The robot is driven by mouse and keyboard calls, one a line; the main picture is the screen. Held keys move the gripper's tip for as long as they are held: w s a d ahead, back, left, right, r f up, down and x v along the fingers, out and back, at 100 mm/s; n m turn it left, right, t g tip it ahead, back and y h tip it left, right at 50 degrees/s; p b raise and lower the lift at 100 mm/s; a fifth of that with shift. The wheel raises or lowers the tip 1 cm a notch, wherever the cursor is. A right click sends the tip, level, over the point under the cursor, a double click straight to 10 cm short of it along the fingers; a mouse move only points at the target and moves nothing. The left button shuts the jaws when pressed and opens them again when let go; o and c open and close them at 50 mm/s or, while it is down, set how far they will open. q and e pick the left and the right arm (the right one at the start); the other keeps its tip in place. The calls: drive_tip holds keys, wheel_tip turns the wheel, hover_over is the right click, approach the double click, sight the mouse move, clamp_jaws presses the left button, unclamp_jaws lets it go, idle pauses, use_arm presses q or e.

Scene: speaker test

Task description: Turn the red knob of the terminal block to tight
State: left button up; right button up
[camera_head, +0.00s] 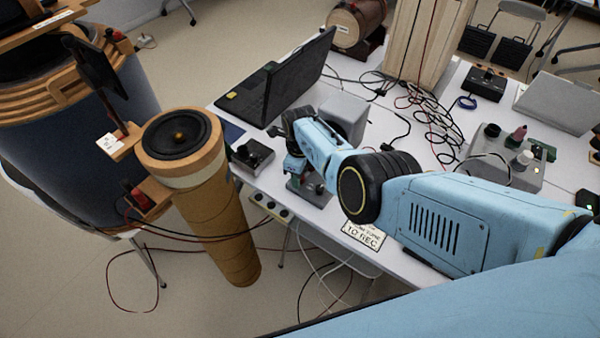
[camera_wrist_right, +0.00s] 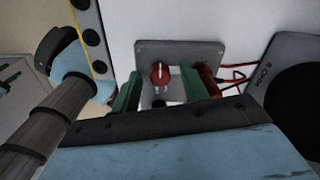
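The terminal block (camera_wrist_right: 180,52) is a grey plate on the white table in the right wrist view. Its red knob (camera_wrist_right: 160,75) has a pale mark on it. A second red part (camera_wrist_right: 208,82) with red wires is beside it, partly behind a green finger. My right gripper (camera_wrist_right: 159,84) is open, one green finger on each side of the red knob, with gaps between. In the head view, the block (camera_head: 312,194) is mostly hidden under my right gripper (camera_head: 298,178). My left gripper is not in view.
An open black laptop (camera_head: 285,80) and a grey box (camera_head: 345,112) stand behind my right gripper. A small black box (camera_head: 252,155) is to its left. Loose cables (camera_head: 425,110) lie farther back.

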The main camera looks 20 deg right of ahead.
drive_tip(key=shift+r+p, duration=0.3)
wheel_tip(320, 180, up, 13)
drive_tip(key=p, duration=0.5)
drive_tip(key=shift+f+p, duration=0.15)
drive_tip(key=shift+p, duration=0.15)
drive_tip(key=shift+s+f, duration=0.1)
